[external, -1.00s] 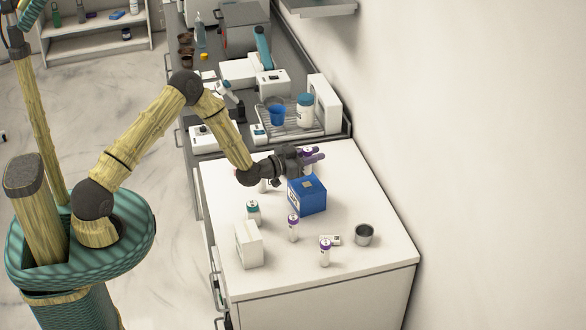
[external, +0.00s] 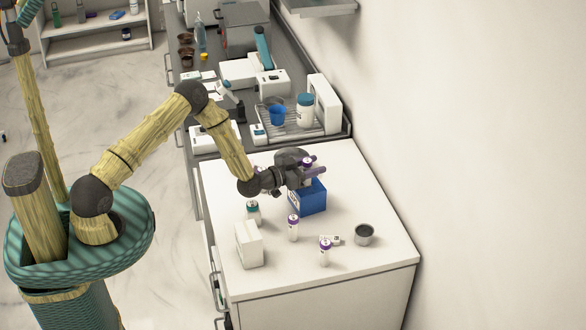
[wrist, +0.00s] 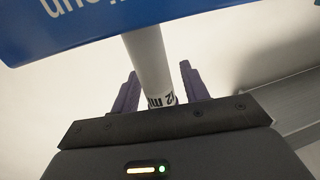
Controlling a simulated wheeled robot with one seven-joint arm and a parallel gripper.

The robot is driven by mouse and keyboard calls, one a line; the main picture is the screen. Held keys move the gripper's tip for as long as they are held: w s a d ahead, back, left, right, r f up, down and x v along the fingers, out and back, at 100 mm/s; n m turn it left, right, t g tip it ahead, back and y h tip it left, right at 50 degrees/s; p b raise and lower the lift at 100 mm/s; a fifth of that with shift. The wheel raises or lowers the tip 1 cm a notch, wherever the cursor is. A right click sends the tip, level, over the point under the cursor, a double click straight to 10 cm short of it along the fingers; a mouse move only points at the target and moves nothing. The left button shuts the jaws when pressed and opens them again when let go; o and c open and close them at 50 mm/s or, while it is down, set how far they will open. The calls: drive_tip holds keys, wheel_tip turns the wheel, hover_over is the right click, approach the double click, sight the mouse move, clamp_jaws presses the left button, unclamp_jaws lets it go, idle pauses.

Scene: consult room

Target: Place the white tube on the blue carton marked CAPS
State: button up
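The white tube (wrist: 150,65) stands between the two purple fingers of my gripper (wrist: 160,88) in the wrist view. Dark print shows on it near the gripper. The CAPS marking is not readable.
A wall rises at the right.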

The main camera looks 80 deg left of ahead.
drive_tip(key=shift+r, duration=0.2)
drive_tip(key=shift+s+f, duration=0.2)
drive_tip(key=shift+s, duration=0.05)
drive_tip(key=s+b, duration=0.1)
drive_tip(key=s, duration=0.1)
drive_tip(key=s+d+b, duration=0.1)
drive_tip(key=s, duration=0.1)
drive_tip(key=shift+s, duration=0.15)
wheel_tip(320, 180, up, 7)
drive_tip(key=b, duration=0.2)
drive_tip(key=shift+r, duration=0.15)
idle(0.4)
drive_tip(key=s+d+f+m+g+h, duration=0.1)
drive_tip(key=s+d+m+g+h, duration=0.1)
drive_tip(key=s+d+g, duration=0.3)
drive_tip(key=s+d+m+g+h, duration=0.1)
drive_tip(key=s+d+g+h, duration=0.15)
drive_tip(key=d, duration=0.55)
drive_tip(key=s+d+r+g, duration=0.1)
drive_tip(key=s+d+g, duration=0.1)
drive_tip(key=s, duration=0.9)
drive_tip(key=s+d+r+g+y, duration=0.1)
drive_tip(key=s+d+g, duration=0.2)
drive_tip(key=s, duration=0.8)
drive_tip(key=shift+s+d+n+g, duration=0.2)
drive_tip(key=shift+n+g, duration=0.2)
drive_tip(key=shift+g, duration=0.85)
